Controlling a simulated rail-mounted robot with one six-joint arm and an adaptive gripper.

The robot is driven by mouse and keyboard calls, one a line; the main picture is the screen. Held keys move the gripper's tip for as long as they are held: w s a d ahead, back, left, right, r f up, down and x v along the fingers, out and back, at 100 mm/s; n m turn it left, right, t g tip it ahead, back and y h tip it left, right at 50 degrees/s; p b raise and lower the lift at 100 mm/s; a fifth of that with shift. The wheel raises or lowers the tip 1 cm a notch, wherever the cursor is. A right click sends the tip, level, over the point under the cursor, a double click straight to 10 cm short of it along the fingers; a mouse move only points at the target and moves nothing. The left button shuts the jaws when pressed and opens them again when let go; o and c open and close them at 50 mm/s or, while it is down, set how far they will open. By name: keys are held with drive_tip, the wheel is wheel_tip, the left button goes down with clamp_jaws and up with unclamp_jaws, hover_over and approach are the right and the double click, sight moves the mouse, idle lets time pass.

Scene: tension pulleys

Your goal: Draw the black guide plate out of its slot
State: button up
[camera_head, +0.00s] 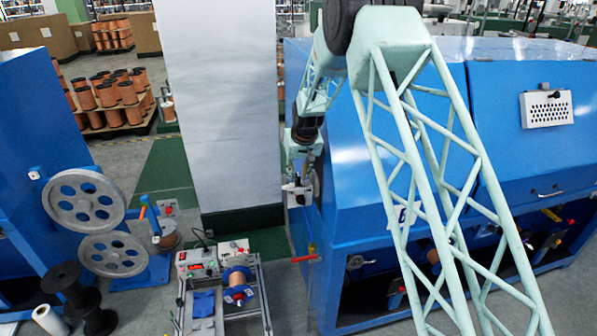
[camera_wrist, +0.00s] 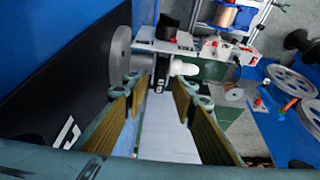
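In the wrist view my gripper (camera_wrist: 161,84) is open, its two padded fingers spread apart with a gap between them. Ahead of the gap is a white and grey bracket (camera_wrist: 150,42) on the side of the blue machine. A small dark upright piece (camera_wrist: 158,78), likely the black guide plate, shows between the fingertips, below the bracket; I cannot tell its slot clearly. A white roller (camera_wrist: 184,68) is right of it and a grey disc (camera_wrist: 120,55) left. In the head view the bracket (camera_head: 297,192) is small, just below my gripper (camera_head: 301,165).
The blue machine (camera_head: 345,190) stands close on the right of the gripper in the head view. A grey pillar (camera_head: 215,100) rises to the left. A low stand with a copper spool (camera_head: 237,280) and grey pulleys (camera_head: 85,200) are at lower left.

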drive_tip(key=shift+w+f, duration=0.1)
drive_tip(key=shift+f, duration=0.3)
clamp_jaws()
drive_tip(key=shift+r+p, duration=0.35)
drive_tip(key=shift+r, duration=1.8)
idle(1.4)
drive_tip(key=shift+r, duration=0.95)
drive_tip(key=shift+r, duration=0.1)
drive_tip(key=shift+r+p, duration=0.65)
drive_tip(key=shift+r, duration=1.25)
